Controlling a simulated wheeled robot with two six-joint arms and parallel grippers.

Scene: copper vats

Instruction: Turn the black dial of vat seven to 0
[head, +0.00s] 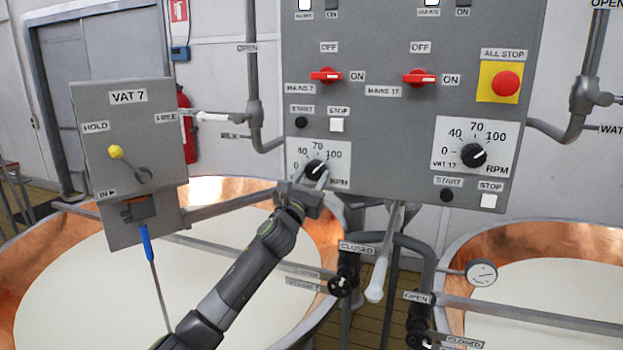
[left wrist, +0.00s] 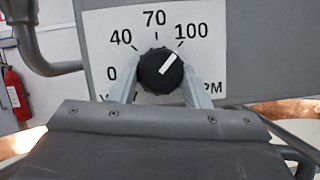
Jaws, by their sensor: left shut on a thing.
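The black dial (head: 316,168) sits on a white RPM scale plate at the lower left of the grey control panel (head: 385,110). It also shows in the left wrist view (left wrist: 158,72), with its white pointer line aimed up and right, toward the 100 mark. My left gripper (head: 318,180) is shut on this dial, with one finger on each side of it in the left wrist view (left wrist: 158,88). The gripper hides the plate's lower part, so its vat label is mostly covered. My right gripper is not in view.
A second black dial (head: 473,155), labelled VAT 17, sits to the right. Red switches (head: 326,76) and a red stop button (head: 505,83) are above. The VAT 7 box (head: 128,135) stands left. Pipes and a valve handle (head: 376,280) hang below the panel.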

